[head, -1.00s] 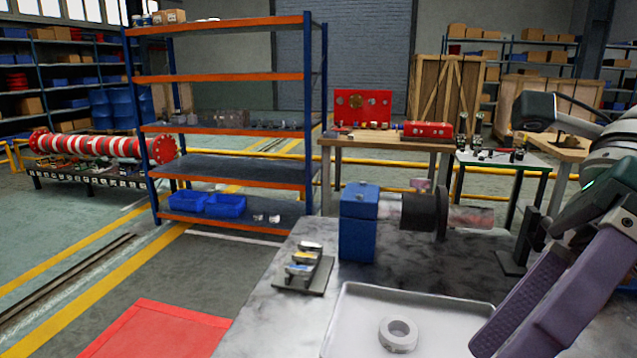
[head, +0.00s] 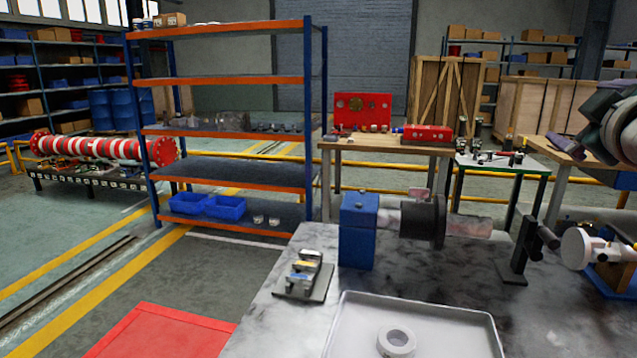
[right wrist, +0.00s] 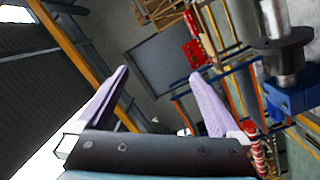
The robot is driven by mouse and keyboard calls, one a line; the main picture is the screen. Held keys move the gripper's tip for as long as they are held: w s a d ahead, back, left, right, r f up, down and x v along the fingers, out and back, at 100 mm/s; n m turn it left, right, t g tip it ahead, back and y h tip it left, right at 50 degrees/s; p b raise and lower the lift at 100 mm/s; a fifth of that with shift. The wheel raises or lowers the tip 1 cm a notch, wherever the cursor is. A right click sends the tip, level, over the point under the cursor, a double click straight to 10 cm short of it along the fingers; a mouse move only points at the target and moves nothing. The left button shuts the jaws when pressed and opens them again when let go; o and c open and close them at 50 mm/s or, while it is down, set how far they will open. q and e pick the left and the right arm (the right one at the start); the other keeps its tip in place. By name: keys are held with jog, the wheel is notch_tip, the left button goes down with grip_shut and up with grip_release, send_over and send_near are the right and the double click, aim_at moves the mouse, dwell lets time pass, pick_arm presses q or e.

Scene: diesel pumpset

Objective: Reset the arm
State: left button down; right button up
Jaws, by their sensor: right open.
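My right gripper (head: 563,147) is raised at the right edge of the head view, above and behind the work table, partly cut off by the frame. In the right wrist view its two purple fingers (right wrist: 158,78) stand wide apart with nothing between them. The view past them is tilted and shows the hall, the roof and a blue block with a dark flange (right wrist: 283,55). My left gripper is in neither view.
The grey table (head: 262,330) holds a white tray (head: 345,325) with a metal ring (head: 396,341), a blue block (head: 358,228) carrying a shaft and dark flange (head: 424,220), and a small parts holder (head: 305,274). A white cylindrical part (head: 578,248) stands at the right.

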jog(key=s+f+m+g+y, duration=0.1)
jog(key=s+f+m+g, duration=0.3)
jog(key=s+f+g, duration=0.4)
jog(key=s+f+m+g+y, duration=0.1)
jog(key=s+f+m+g, duration=0.3)
jog(key=f, duration=0.6)
jog(key=s+a+f+n+g+y, duration=0.1)
jog(key=s+a+f+n, duration=0.1)
jog(key=s+a+f, duration=0.35)
jog(key=s+a+f+n+y, duration=0.1)
jog(key=s+a+f+y, duration=0.1)
jog(key=s+a, duration=0.55)
jog(key=s+a+r+y, duration=0.1)
jog(key=s+a, duration=0.1)
jog(key=s, duration=0.5)
jog(key=s+a+r+y, duration=0.1)
jog(key=s+a, duration=0.2)
jog(key=s, duration=0.3)
notch_tip(320, 180, up, 39)
jog(key=p, duration=3.8)
jog(key=shift+s+d+f, duration=0.15)
jog(key=shift+s+f, duration=0.05)
